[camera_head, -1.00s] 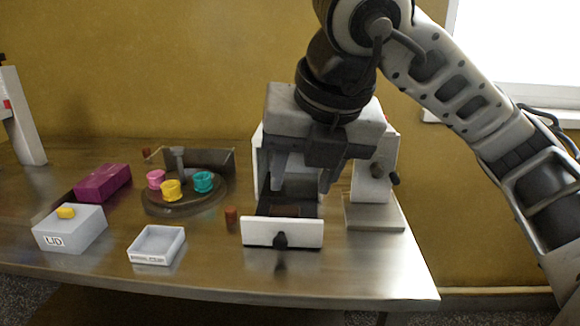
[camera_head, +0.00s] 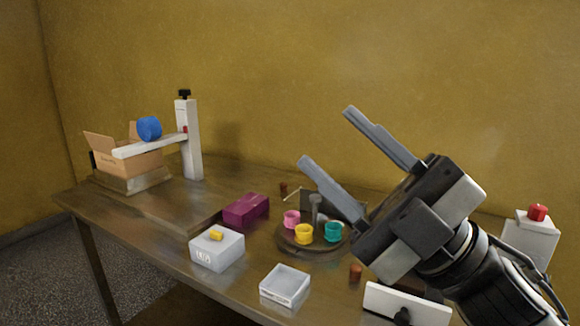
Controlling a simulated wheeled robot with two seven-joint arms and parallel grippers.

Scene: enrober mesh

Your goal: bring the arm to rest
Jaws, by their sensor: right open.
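My right gripper (camera_head: 328,138) is raised close to the camera at the right of the head view. Its two long grey fingers point up and left, spread wide apart with nothing between them. The gripper body and wrist hide part of the table's right side, including most of the white drawer unit. My left gripper is not in view.
On the table (camera_head: 160,213) stand a round turntable (camera_head: 296,245) with pink, yellow and teal cups, a purple box (camera_head: 246,208), a lidded box (camera_head: 217,251), a white tray (camera_head: 285,285) and an open drawer (camera_head: 405,305). A cardboard box (camera_head: 138,158) stands far left.

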